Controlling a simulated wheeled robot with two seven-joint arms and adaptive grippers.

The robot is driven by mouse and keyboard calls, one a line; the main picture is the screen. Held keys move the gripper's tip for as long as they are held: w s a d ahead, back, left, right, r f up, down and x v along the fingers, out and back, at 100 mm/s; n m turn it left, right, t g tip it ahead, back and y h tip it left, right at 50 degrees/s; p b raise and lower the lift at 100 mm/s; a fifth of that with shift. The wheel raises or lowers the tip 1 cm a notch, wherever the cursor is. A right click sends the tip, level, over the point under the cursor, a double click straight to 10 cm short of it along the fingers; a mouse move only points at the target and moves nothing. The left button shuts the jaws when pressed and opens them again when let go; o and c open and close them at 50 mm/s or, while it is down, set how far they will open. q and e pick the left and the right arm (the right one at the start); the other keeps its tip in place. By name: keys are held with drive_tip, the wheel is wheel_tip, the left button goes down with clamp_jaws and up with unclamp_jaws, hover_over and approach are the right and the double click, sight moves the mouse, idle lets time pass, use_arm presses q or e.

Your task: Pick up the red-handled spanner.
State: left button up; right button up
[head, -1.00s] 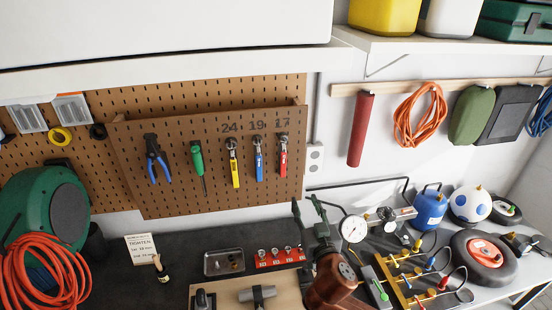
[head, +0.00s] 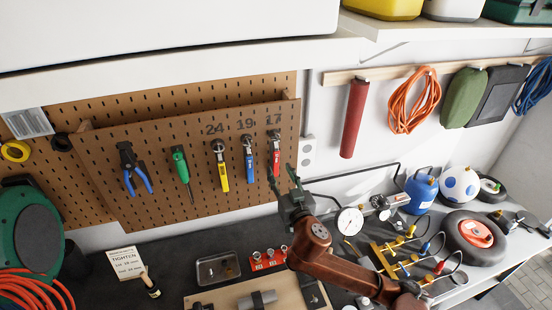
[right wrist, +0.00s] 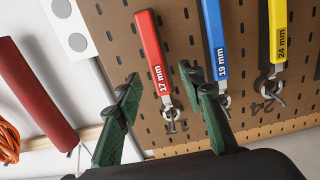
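The red-handled spanner (head: 275,161) hangs on the tool board under the number 17, with its head up and its handle down. In the right wrist view the board is upside down, and the red handle (right wrist: 150,48) reads 17 mm. My right gripper (head: 283,178) is just below and in front of this spanner in the head view. In the right wrist view its green fingers (right wrist: 160,95) are wide apart, with the spanner seen between them. They hold nothing, and I cannot tell the exact gap to the board. My left gripper is not in view.
The blue-handled spanner (head: 249,166) hangs close beside the red one, then the yellow-handled spanner (head: 223,174), green screwdriver (head: 182,172) and pliers (head: 132,167). A red cylinder (head: 353,118) hangs on the wall to the right. The bench below holds a metal tray (head: 217,269) and gauge (head: 349,221).

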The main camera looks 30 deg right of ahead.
sight(277, 162)
drive_tip(key=p+x, duration=0.1)
drive_tip(key=x, duration=0.2)
drive_tip(key=shift+w+d, duration=0.25)
drive_tip(key=shift+w, duration=0.1)
drive_tip(key=shift+w+f, duration=0.15)
drive_tip(key=shift+w, duration=0.05)
drive_tip(key=c, duration=0.7)
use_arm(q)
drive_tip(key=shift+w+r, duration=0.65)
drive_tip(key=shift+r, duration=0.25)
use_arm(e)
clamp_jaws()
